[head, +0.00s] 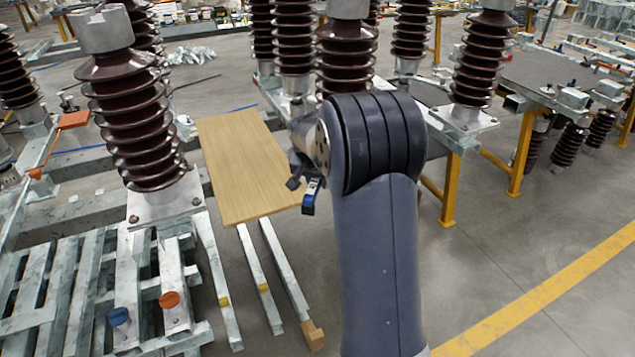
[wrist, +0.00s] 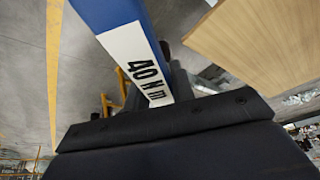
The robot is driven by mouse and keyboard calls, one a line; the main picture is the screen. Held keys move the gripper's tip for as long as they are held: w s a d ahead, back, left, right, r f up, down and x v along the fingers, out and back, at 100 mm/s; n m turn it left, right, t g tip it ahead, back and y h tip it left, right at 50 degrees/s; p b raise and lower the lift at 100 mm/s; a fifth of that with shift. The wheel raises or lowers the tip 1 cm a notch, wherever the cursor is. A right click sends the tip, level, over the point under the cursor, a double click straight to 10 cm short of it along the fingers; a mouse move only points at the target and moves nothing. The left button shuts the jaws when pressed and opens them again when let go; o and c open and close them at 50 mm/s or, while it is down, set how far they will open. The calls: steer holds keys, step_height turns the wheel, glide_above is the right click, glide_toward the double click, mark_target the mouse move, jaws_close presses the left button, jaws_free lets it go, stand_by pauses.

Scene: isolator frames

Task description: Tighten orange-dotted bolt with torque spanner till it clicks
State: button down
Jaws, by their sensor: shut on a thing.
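My gripper (head: 297,172) is shut on a blue torque spanner (head: 310,196), beside the right side of the wooden board; only a short blue piece shows in the head view. In the wrist view the dark padded jaw (wrist: 170,118) lies across the blue spanner (wrist: 108,12), whose white label reads 40 Nm. The spanner's working end is out of sight. A brown ribbed insulator (head: 130,115) stands upright on a square metal base plate (head: 165,203) at the left.
The wooden board (head: 245,165) lies between the insulator and my arm. More insulators (head: 480,60) stand behind. Clear floor (head: 520,240) lies at right.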

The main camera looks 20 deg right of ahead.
steer(key=shift+r+p, duration=1.3)
steer(key=shift+r, duration=0.95)
